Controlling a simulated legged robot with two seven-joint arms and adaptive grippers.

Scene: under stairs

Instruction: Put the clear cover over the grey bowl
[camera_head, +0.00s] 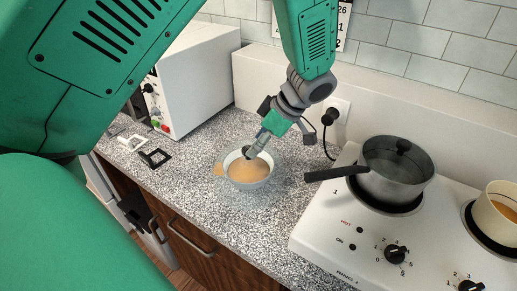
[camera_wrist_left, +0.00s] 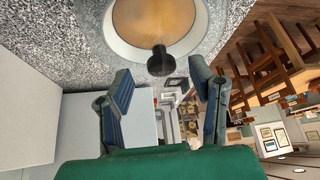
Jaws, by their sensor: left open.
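The pale grey bowl (camera_head: 248,182) stands on the speckled worktop with orange-tan contents; it also shows at the top of the left wrist view (camera_wrist_left: 122,44). A clear cover, hard to make out, appears to lie over the bowl, its faint see-through edge (camera_wrist_left: 206,42) reaching past the bowl rim in the left wrist view. Its black knob (camera_wrist_left: 160,62) stands up near the bowl's near side. My left gripper (camera_head: 256,149) is above the bowl, open, with the knob just beyond and between its fingertips (camera_wrist_left: 160,76). My right gripper is out of view.
A white stove (camera_head: 330,235) stands at the right with a lidded pot (camera_head: 397,178) whose handle points towards the bowl. A cream pot (camera_head: 492,217) is at the far right. A white microwave-like box (camera_head: 200,80) stands behind left. Black and white frames (camera_head: 155,158) lie left.

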